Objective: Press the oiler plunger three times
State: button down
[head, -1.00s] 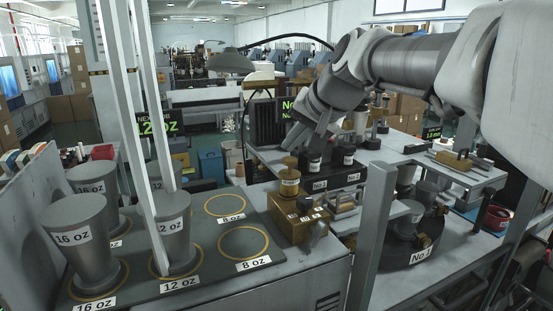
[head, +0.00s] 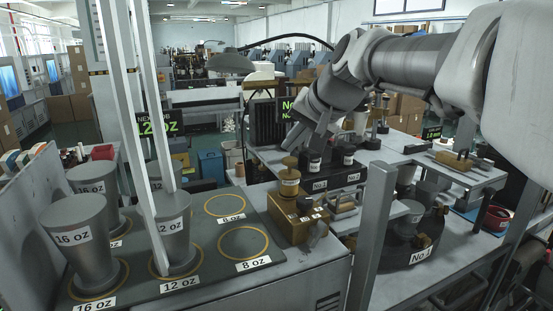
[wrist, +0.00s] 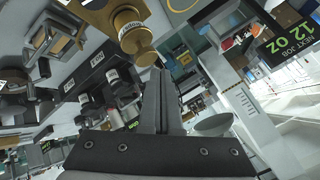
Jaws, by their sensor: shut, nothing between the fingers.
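The brass oiler (head: 290,190) stands on the brass block at the right end of the grey bench, with its round plunger knob (head: 290,162) on top. In the wrist view the oiler's plunger (wrist: 140,42) shows at the top, just beyond the fingertips. My gripper (head: 305,140) is above and to the right of the plunger in the head view, its fingers pointing down. In the wrist view my gripper (wrist: 160,75) has its two fingers together, with nothing held. The fingertips look close to the knob; whether they touch it cannot be told.
Forming dies labelled 16 oz (head: 80,240) and 12 oz (head: 173,228) stand on the left plate, beside empty ringed spots marked 8 oz (head: 243,243). Black-based canisters (head: 314,162) stand behind the oiler. A grey post (head: 372,235) rises to its right. A round turntable (head: 405,250) is further right.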

aim_at(292, 161)
jog(key=shift+f, duration=0.1)
jog(key=shift+f+b, duration=0.35)
jog(key=shift+b, duration=0.05)
jog(key=shift+f+b, duration=0.8)
jog(key=shift+f, duration=0.2)
dwell(0.9)
dwell(0.4)
jog(key=shift+r+p, duration=1.1)
jog(key=shift+r, duration=0.25)
notch_tip(292, 161, up, 5)
jog(key=p, duration=0.4)
jog(key=shift+r, duration=0.1)
dwell(1.9)
